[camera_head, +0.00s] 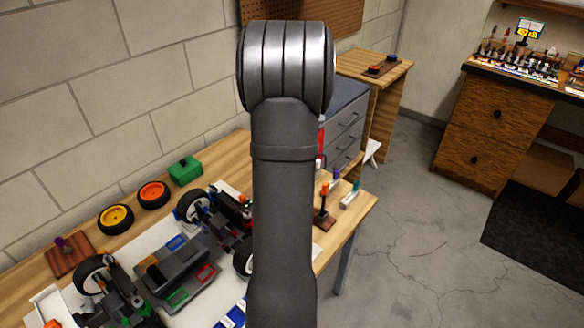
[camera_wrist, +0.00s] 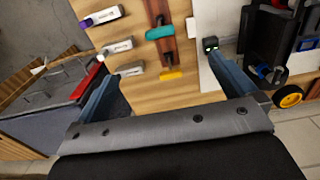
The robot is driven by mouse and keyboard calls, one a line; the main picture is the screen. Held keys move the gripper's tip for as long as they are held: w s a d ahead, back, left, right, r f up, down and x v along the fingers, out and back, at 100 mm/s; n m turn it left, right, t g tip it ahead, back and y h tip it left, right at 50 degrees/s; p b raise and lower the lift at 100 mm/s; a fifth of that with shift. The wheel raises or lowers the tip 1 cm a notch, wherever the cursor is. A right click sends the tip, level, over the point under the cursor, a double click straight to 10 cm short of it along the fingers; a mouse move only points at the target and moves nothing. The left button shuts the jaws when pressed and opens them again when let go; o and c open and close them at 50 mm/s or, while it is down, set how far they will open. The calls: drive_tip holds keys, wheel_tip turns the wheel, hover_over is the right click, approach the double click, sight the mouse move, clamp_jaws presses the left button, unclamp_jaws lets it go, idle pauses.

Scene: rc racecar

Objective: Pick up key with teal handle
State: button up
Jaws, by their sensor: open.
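In the wrist view a teal handle (camera_wrist: 160,32) lies across a brown wooden strip (camera_wrist: 166,53) on the table. A yellow handle (camera_wrist: 170,74) is lower on the same strip. My gripper (camera_wrist: 168,88) is open and empty, with its two fingers wide apart and the strip showing between them. The teal handle is beyond the fingertips, towards the top of the picture, and not touched. In the head view a small teal piece (camera_head: 356,187) shows near the table's right edge; I cannot tell if it is the same handle. My arm hides part of the table there, and the gripper.
White pieces stand left of the strip, one with a purple end (camera_wrist: 87,22). A small black block (camera_wrist: 210,44) is near the right finger. An orange handle (camera_head: 324,190) stands by my arm. Car parts and a yellow wheel (camera_head: 115,219) fill the table's left. A grey drawer cabinet (camera_head: 344,135) stands behind.

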drive_tip(key=c, duration=1.3)
drive_tip(key=s+a+f+n+t+h, duration=0.2)
drive_tip(key=s+a+n+t+h, duration=0.15)
drive_tip(key=n, duration=1.45)
drive_tip(key=x, duration=1.1)
drive_tip(key=s+x, duration=0.1)
drive_tip(key=x, duration=0.5)
drive_tip(key=shift+a+f, duration=0.35)
drive_tip(key=shift+a, duration=0.05)
